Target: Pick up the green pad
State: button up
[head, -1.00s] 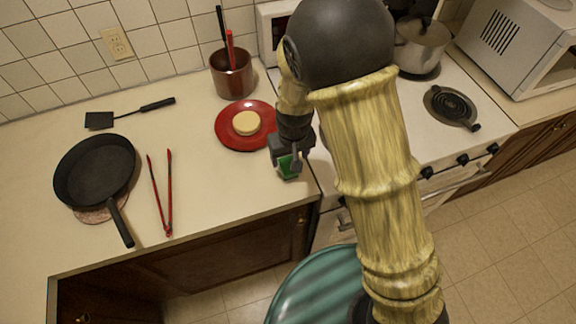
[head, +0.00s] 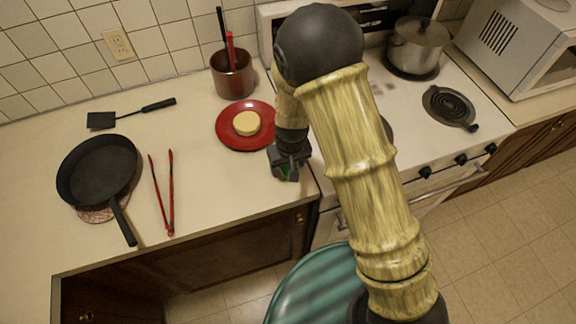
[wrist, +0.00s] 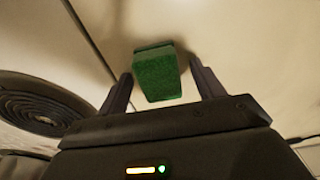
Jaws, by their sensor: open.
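The green pad (wrist: 158,75) is a small green block on the cream counter in the wrist view. It lies between the two fingers of my gripper (wrist: 160,92), with a gap on each side. In the head view my gripper (head: 288,170) is low over the counter's front right edge, beside the stove. Only a sliver of the green pad (head: 286,173) shows there, as my gripper hides the rest. My gripper is open and holds nothing.
A red plate (head: 230,138) with a pale round item (head: 246,123) sits just left of my gripper. Red tongs (head: 169,195), a black pan (head: 97,170), a spatula (head: 130,113) and a red-brown pot (head: 233,80) stand farther left or behind. The stove (head: 400,130) adjoins at right.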

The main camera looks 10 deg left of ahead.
jog(key=shift+c, duration=0.5)
jog(key=c, duration=1)
notch_tip(320, 180, up, 10)
jog(key=shift+r+b, duration=0.1)
jog(key=shift+b, duration=0.35)
jog(key=shift+o, duration=1.3)
jog(key=shift+c, duration=0.7)
